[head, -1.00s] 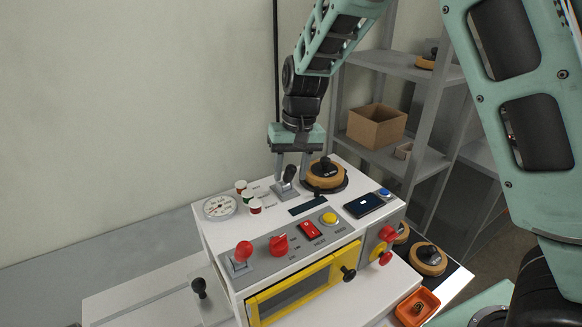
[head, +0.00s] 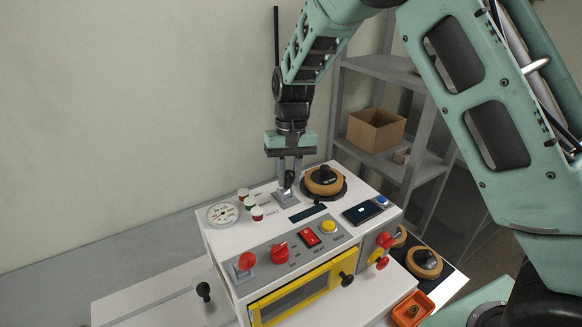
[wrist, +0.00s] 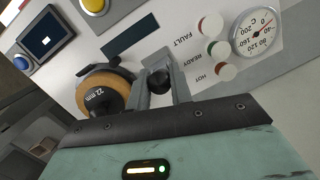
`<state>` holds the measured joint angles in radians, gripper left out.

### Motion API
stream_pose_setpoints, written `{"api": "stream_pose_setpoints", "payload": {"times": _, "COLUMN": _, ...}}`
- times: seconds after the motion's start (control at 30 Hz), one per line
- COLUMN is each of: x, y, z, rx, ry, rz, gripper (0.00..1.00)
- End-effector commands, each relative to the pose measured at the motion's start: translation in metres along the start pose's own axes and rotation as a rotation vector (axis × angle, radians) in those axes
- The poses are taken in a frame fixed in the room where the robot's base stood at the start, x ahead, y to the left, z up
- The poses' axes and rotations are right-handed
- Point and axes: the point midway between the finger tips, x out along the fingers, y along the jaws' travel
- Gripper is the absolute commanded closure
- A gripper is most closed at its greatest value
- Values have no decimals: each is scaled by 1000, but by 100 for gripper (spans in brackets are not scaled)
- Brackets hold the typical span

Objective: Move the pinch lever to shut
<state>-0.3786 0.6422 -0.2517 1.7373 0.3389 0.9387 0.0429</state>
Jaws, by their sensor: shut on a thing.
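A small black-knobbed lever (head: 288,181) stands on a grey base plate (head: 287,200) on top of the white machine, left of the round tan and black knob. I take it for the pinch lever. My gripper (head: 289,177) points down from above and its fingers are shut on the lever's knob. In the wrist view the black knob (wrist: 159,81) sits between the two grey fingers. The fingers partly hide the lever in the head view, and its lean is hard to tell.
The tan 22 mm die (head: 324,181) stands close right of my gripper. Three lamps (head: 250,205) and a dial gauge (head: 222,214) lie to the left. A red-knobbed lever (head: 246,262), switches and a yellow-framed door (head: 302,287) are in front. Shelving stands behind right.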

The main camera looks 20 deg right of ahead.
Motion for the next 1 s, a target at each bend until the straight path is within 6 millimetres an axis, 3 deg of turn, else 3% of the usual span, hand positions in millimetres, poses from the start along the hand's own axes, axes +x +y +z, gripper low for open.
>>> {"api": "stream_pose_setpoints", "payload": {"times": 0.03, "x": -9, "y": -1, "z": -3, "rx": 5, "ry": -39, "rz": 12, "gripper": 100}}
{"api": "stream_pose_setpoints", "payload": {"times": 0.17, "x": -11, "y": -3, "z": -11, "rx": 21, "ry": -149, "rz": 44, "gripper": 100}}
{"api": "stream_pose_setpoints", "payload": {"times": 0.5, "x": -4, "y": -9, "z": -33, "rx": 57, "ry": -429, "rz": 128, "gripper": 100}}
{"api": "stream_pose_setpoints", "payload": {"times": 1.0, "x": 0, "y": -13, "z": -49, "rx": 87, "ry": -648, "rz": 194, "gripper": 100}}
